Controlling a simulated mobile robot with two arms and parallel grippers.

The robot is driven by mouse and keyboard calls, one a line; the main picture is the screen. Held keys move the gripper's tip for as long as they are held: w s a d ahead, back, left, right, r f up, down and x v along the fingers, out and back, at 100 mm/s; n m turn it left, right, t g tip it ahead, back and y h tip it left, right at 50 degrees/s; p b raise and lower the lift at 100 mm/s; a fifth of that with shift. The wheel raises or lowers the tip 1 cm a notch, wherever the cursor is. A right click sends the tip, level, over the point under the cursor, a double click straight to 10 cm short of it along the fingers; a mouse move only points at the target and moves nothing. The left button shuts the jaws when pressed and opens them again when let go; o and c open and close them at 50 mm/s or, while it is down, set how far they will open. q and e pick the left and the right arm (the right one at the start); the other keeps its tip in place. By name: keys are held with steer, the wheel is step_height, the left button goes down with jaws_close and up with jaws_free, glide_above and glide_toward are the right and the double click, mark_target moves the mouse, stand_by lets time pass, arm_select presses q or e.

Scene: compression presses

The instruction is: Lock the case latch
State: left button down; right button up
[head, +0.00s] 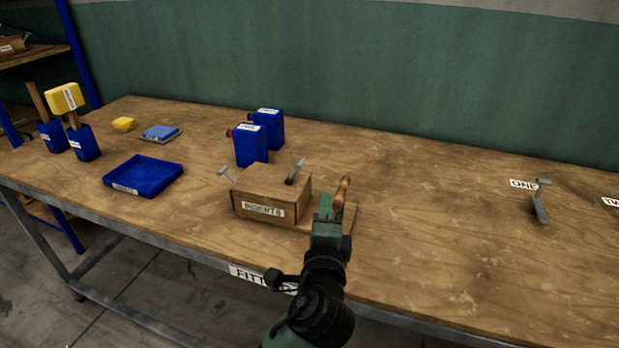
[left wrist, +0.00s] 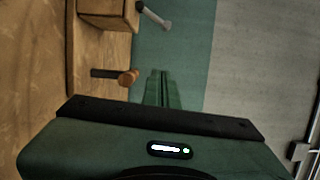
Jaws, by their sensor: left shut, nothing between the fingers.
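The wooden case (head: 270,190) with a white label on its front sits near the middle of the bench. A grey lever (head: 296,171), probably its latch, sticks up and tilts at its right top side; the lever also shows in the left wrist view (left wrist: 155,17). A peg with a wooden handle (head: 342,190) stands on the board just right of the case, and shows in the left wrist view (left wrist: 128,77). My left gripper (head: 326,203) is shut and empty, at the case's right front, close beside the wooden handle. Its fingers (left wrist: 161,88) are together. My right gripper is out of view.
A grey T-shaped piece (head: 226,174) stands left of the case. Blue canisters (head: 250,145) stand behind it, and a blue tray (head: 144,175) lies to the left. The bench right of my gripper is clear up to a grey lever (head: 541,203) near a label ONE.

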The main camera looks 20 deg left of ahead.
mark_target(295, 171)
arm_select(q)
steer(key=w+a+p, duration=0.2)
steer(key=w+a, duration=0.4)
steer(key=w, duration=0.3)
steer(key=shift+w+a+r, duration=0.15)
steer(key=shift+a+r, duration=0.1)
stand_by(0.3)
